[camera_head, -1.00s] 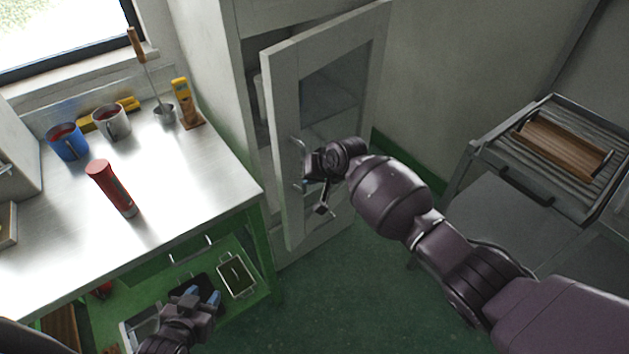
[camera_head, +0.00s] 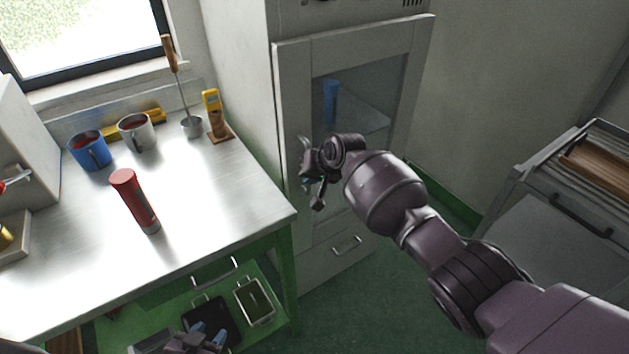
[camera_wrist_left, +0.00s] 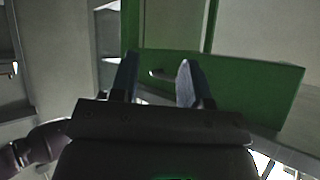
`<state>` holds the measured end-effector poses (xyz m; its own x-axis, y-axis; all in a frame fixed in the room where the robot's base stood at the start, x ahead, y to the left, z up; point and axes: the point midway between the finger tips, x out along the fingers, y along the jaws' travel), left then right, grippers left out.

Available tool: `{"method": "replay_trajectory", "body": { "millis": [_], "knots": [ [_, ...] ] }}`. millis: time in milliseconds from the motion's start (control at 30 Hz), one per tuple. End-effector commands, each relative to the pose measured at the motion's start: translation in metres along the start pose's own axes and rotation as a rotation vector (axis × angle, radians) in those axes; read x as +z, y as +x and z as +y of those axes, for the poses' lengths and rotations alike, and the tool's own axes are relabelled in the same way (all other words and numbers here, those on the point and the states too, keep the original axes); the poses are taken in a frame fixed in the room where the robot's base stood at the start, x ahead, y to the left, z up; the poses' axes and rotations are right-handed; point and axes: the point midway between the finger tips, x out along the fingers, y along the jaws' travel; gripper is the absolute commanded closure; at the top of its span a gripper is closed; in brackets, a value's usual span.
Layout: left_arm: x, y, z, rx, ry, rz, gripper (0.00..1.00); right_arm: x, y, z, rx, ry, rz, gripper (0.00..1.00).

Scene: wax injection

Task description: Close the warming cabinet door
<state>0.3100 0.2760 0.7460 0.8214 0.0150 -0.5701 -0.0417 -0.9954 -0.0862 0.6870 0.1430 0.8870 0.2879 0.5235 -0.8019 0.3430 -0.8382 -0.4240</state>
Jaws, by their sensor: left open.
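The warming cabinet door (camera_head: 420,75) is a grey frame with a glass pane, and a blue item shows through the glass. The door lies against or very close to the cabinet (camera_head: 240,90) front; I cannot tell if it is fully flush. My right gripper (camera_head: 310,172) is at the handle on the door's left side. Its fingers are partly hidden, so their grip is unclear. My left gripper (camera_head: 208,332) is low at the bench's front edge, away from the door. In the left wrist view its two fingers (camera_wrist_left: 157,82) are apart with nothing held between them.
The metal bench (camera_head: 235,190) stands left of the cabinet, with a red cylinder (camera_head: 134,200), a blue mug (camera_head: 90,152) and a grey mug (camera_head: 137,133) on it. A green panel (camera_wrist_left: 250,85) is beyond the left fingers. A grey unit (camera_head: 540,225) stands right; green floor is between.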

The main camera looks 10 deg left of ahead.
Motion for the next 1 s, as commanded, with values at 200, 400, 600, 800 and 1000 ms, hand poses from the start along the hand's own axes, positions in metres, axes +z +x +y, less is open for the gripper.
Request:
{"method": "replay_trajectory", "body": {
  "millis": [200, 400, 600, 800, 1000],
  "knots": [
    [-0.009, 0.005, 0.002, 0.004, 0.002, 0.02, 0.57, -0.009, 0.003, -0.007, -0.007, -0.007, 0.015, 1.0],
    [-0.009, 0.005, 0.002, 0.004, 0.002, 0.02, 0.57, -0.012, 0.003, -0.009, -0.009, -0.011, 0.018, 1.0],
    [-0.005, 0.004, 0.002, 0.003, 0.002, 0.013, 0.57, -0.012, 0.002, -0.01, -0.01, -0.013, 0.019, 1.0],
    [-0.004, 0.002, 0.001, 0.002, 0.001, 0.01, 0.57, -0.013, -0.001, -0.011, -0.011, -0.015, 0.021, 1.0],
    [-0.014, -0.005, -0.001, 0.0, 0.0, 0.019, 0.57, -0.014, -0.025, -0.012, -0.01, -0.015, 0.025, 1.0]
  ]
}}
